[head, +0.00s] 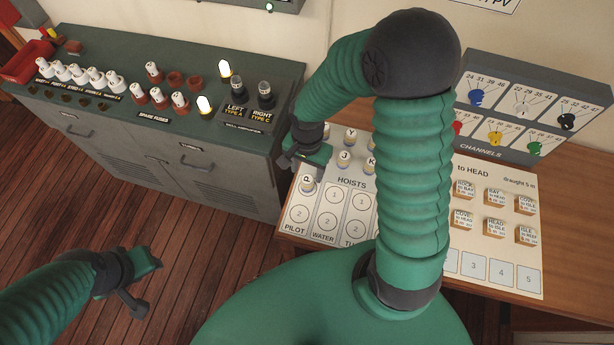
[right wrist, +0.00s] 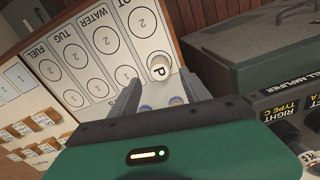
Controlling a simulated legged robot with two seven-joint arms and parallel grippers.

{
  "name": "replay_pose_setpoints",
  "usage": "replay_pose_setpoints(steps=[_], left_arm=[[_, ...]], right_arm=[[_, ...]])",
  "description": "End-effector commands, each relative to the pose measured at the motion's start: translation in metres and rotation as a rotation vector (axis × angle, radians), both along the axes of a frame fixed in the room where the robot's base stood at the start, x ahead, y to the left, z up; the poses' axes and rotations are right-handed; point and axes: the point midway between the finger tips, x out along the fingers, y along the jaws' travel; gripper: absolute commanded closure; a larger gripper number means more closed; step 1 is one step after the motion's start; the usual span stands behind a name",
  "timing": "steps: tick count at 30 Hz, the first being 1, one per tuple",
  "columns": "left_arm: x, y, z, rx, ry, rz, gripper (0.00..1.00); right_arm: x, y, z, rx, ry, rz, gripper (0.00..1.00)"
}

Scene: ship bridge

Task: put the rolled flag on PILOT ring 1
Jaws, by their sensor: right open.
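The rolled flag marked P (head: 307,183) is a small white-topped cylinder. It stands upright in the PILOT column of the hoists card (head: 313,233), above the visible ring 2, where ring 1 would be; it hides that ring. In the right wrist view the P flag (right wrist: 158,68) stands just beyond my fingertips, apart from them as far as I can see. My right gripper (head: 305,155) is open, just behind the flag; it also shows in the right wrist view (right wrist: 158,92). My left gripper (head: 142,283) is open and empty over the floor at the left.
Other rolled flags, such as J (head: 344,160) and K (head: 369,165), stand behind the card's columns. Wooden blocks (head: 464,188) lie at the right. A channels box (head: 530,110) stands at the back. A green cabinet (head: 190,150) with fuses is left of the desk.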

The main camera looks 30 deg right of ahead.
Motion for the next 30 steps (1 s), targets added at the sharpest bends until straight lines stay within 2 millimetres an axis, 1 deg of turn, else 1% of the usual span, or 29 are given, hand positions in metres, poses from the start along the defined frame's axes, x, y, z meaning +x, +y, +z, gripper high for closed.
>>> replay_pose_setpoints(steps=[1,3,6,9,11,14,15,18,21,24,29,30], left_arm=[[0.0,0.0,0.001,0.0,0.0,0.0,0.64],[0.0,0.0,0.001,0.0,0.0,0.0,0.64],[0.0,0.0,0.001,0.0,0.0,0.0,0.64],[0.0,0.0,0.001,0.0,0.0,0.0,0.64],[0.0,0.0,0.001,0.0,0.0,0.0,0.64],[0.0,0.0,0.001,0.0,0.0,0.0,0.64],[0.0,0.0,0.001,0.0,0.0,0.0,0.64],[0.0,0.0,0.001,0.0,0.0,0.0,0.64],[0.0,0.0,0.001,0.0,0.0,0.0,0.64],[0.0,0.0,0.001,0.0,0.0,0.0,0.64],[0.0,0.0,0.001,0.0,0.0,0.0,0.64],[0.0,0.0,-0.005,0.0,0.0,0.0,0.64]], right_arm=[[0.001,0.0,0.014,-0.002,-0.007,-0.001,0.45],[0.001,-0.001,0.03,-0.002,-0.005,0.0,0.45],[0.001,0.0,0.046,-0.001,-0.002,0.0,0.45],[0.0,0.001,0.055,-0.002,-0.003,0.017,0.45],[-0.004,0.006,0.059,-0.007,-0.018,0.095,0.45],[-0.016,0.019,0.065,-0.03,-0.073,0.371,0.45],[-0.022,0.025,0.067,-0.044,-0.101,0.504,0.45],[-0.035,0.037,0.072,-0.081,-0.164,0.796,0.45],[-0.042,0.043,0.075,-0.109,-0.203,0.97,0.45],[-0.043,0.045,0.074,-0.117,-0.21,1.022,0.45],[-0.043,0.044,0.074,-0.117,-0.209,1.02,0.45],[-0.043,0.044,0.068,-0.117,-0.209,1.02,0.45]])
